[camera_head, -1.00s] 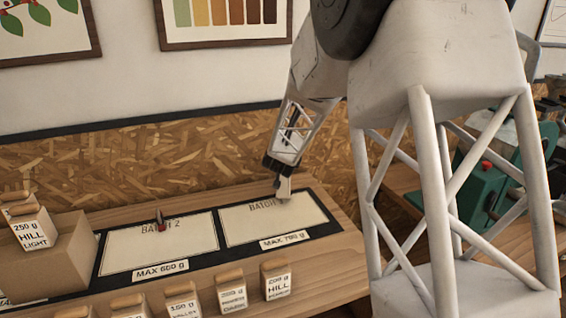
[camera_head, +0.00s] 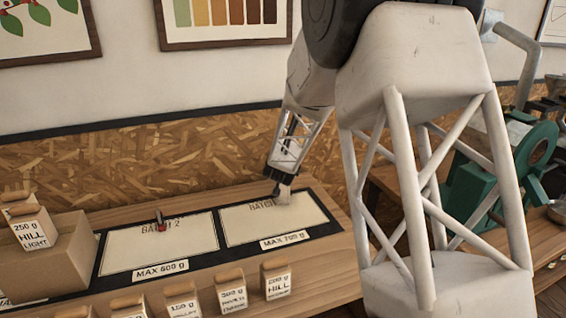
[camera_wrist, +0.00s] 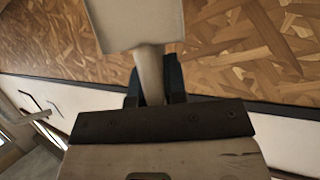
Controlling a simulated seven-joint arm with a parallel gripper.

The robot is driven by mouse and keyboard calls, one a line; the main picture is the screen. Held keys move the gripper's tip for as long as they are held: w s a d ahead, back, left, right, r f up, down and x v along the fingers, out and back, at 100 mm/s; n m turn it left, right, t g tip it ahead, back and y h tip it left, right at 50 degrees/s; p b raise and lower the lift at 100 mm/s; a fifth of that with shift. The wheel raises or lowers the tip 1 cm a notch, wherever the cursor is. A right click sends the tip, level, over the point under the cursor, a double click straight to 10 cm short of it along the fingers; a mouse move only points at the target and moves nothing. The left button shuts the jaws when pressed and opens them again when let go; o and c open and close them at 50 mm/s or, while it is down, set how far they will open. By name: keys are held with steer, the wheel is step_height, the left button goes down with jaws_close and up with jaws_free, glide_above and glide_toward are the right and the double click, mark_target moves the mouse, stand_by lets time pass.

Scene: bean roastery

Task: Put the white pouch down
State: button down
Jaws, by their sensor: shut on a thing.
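A white pouch (camera_wrist: 138,22) shows at the top of the wrist view. Its narrow neck runs down between the dark fingers of my gripper (camera_wrist: 154,88), which are shut on it. In the head view my gripper (camera_head: 283,178) is small, at the far edge of the right-hand cream mat (camera_head: 285,228). The pale pouch (camera_head: 281,195) shows just below the fingertips, over the partly covered BATCH label. I cannot tell whether it touches the mat.
A left mat (camera_head: 185,250) marked BATCH 2 holds a small red-and-dark item (camera_head: 160,222). Several labelled pouches stand along the front. The right mat's middle is clear.

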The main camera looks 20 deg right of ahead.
steer(key=shift+f, duration=0.15)
steer(key=c, duration=1.2)
jaws_free()
steer(key=shift+o, duration=0.2)
steer(key=shift+r, duration=0.2)
steer(key=v, duration=1.2)
